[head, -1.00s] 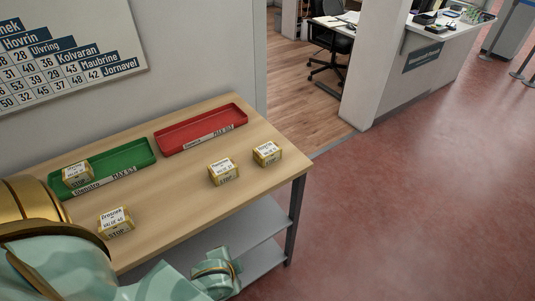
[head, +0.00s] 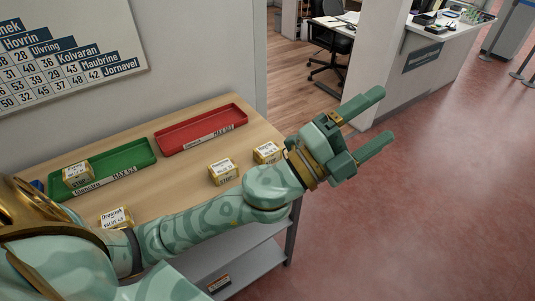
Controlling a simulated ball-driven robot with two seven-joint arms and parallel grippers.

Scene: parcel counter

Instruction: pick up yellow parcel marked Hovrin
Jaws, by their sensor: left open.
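Several small yellow parcels with white labels are on the wooden table. One parcel (head: 223,173) stands in the middle right. Another parcel (head: 265,152) stands near the right end, partly hidden by my left gripper and wrist. A third (head: 115,216), with a label like "Dropnek", is at the front left, partly behind my arm. One more parcel (head: 77,173) sits in the green tray (head: 125,172). I cannot read Hovrin on any parcel. My left gripper (head: 384,115) is open and empty, beyond the table's right end. My right gripper is not in view.
A red tray (head: 201,129), seemingly empty, lies at the back of the table. A grey lower shelf (head: 255,255) holds a small dark labelled item (head: 219,284). The wall chart (head: 65,50) lists names, Hovrin among them. Open red floor (head: 440,220) lies to the right.

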